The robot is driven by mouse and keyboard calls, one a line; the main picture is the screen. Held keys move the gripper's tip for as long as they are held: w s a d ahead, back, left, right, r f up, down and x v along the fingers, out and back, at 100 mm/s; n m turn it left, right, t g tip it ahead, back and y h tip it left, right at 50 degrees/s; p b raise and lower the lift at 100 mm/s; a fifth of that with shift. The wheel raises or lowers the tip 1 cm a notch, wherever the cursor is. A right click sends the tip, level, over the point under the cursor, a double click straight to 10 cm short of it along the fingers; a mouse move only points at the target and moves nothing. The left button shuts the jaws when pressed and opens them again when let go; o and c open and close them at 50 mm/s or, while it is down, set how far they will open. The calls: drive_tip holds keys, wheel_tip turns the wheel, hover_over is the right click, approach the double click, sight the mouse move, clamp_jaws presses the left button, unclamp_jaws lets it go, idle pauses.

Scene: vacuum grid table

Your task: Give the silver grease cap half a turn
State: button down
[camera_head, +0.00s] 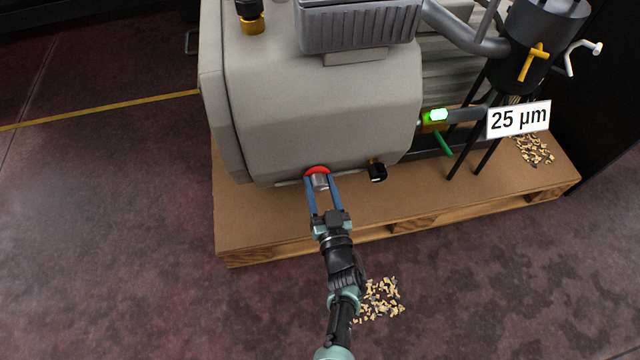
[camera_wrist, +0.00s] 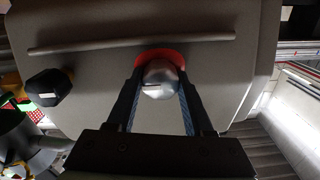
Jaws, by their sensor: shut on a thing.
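The silver grease cap (camera_head: 319,182) sits low on the front of the beige machine housing (camera_head: 320,115), against a red ring (camera_head: 316,170). In the wrist view the cap (camera_wrist: 158,77) is a rounded silver piece with a dark slot-like mark, and the red ring (camera_wrist: 160,55) shows around its top. My gripper (camera_head: 319,187) reaches in from below and is shut on the cap, with one blue-grey finger on each side. The finger tips also show at the cap's sides in the wrist view (camera_wrist: 160,85). The surfaces where the fingers touch the cap are partly hidden.
A black knob (camera_head: 377,171) sticks out right of the cap. The machine stands on a wooden pallet (camera_head: 290,235). A green-handled valve (camera_head: 436,120), a "25 µm" sign (camera_head: 519,120) and a dark canister (camera_head: 530,50) are at right. Chips (camera_head: 381,299) lie on the floor; floor at left is clear.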

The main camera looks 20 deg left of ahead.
idle(0.3)
drive_tip(key=shift+c, duration=1.5)
unclamp_jaws()
drive_tip(key=p+v, duration=0.6)
drive_tip(key=v, duration=0.7)
